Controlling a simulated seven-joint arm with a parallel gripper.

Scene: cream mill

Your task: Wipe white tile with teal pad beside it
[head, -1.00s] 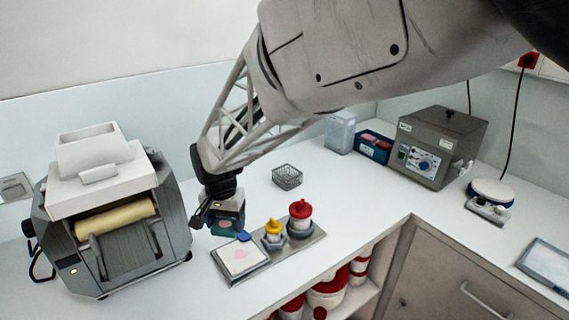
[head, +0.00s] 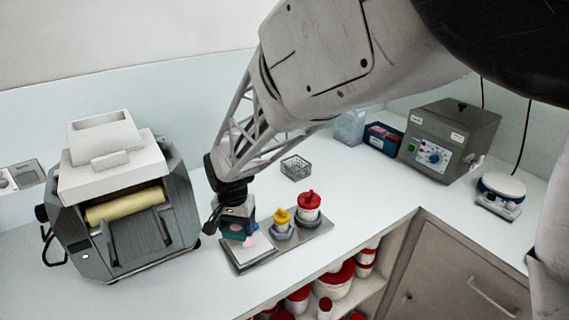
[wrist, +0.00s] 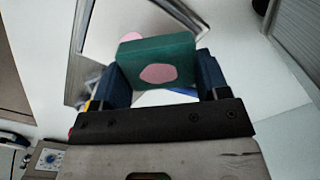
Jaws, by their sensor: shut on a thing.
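The white tile (head: 262,252) with a pink mark lies at the left end of a grey metal tray (head: 320,229) in the head view. My gripper (head: 238,231) is over the tile's upper left part. It is shut on the teal pad (wrist: 183,51), held between its blue fingers (wrist: 158,78) in the wrist view. A pink patch shows on the pad's face. Part of the tile's pink mark (wrist: 131,36) shows just beyond the pad. I cannot tell whether the pad touches the tile.
A yellow-topped container (head: 282,222) and a red-topped container (head: 309,207) stand on the tray to the right of the tile. A machine with a cream roller (head: 127,204) stands at left. A wire basket (head: 296,167) is behind. The counter's front edge is close to the tray.

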